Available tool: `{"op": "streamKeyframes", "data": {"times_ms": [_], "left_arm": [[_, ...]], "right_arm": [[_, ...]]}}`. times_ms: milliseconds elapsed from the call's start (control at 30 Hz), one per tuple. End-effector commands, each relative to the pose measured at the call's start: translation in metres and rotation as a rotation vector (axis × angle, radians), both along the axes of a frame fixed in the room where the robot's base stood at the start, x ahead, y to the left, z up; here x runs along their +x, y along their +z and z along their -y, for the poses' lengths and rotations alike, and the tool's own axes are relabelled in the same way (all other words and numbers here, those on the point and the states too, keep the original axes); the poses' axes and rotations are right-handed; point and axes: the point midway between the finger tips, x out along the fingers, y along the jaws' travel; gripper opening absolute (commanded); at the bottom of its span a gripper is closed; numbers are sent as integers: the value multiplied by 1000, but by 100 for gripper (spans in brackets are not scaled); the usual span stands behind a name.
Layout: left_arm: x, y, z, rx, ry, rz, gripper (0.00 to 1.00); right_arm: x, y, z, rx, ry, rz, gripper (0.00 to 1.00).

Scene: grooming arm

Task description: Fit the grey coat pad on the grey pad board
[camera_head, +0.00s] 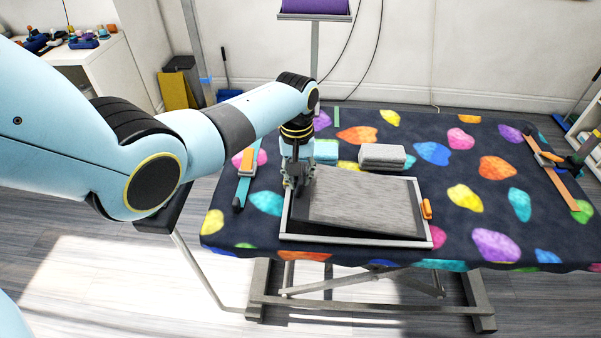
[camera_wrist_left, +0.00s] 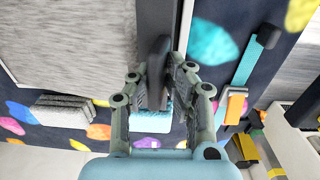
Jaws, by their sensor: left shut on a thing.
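The grey coat pad (camera_head: 361,200) is a flat, furry grey panel over the grey pad board (camera_head: 350,242), a shallow light-rimmed frame near the table's front edge. The pad sits slightly skewed to the frame, with dark gaps at its left and right sides. I cannot tell whether it rests fully inside. My left gripper (camera_head: 299,181) is at the pad's left end. In the left wrist view, the gripper (camera_wrist_left: 160,95) is shut on a dark, rounded part beside the furry pad (camera_wrist_left: 70,40), which looks like the pad's grip. My right gripper is not in view.
An orange clip (camera_head: 427,209) is at the board's right side. A grey folded stack (camera_head: 383,157) lies behind the board, and a teal block (camera_head: 326,151) is behind the gripper. A teal-and-orange tool (camera_head: 246,176) lies left.

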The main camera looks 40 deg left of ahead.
Motion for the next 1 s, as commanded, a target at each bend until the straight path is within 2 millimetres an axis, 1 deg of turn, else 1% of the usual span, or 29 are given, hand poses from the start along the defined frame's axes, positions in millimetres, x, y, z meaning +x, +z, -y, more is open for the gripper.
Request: {"op": "streamKeyframes", "data": {"times_ms": [533,1000], "left_arm": [[-3,-19,-5,-51,1,31,0],[-3,-21,-6,-58,1,37,0]], "right_arm": [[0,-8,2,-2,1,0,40],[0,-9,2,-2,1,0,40]]}}
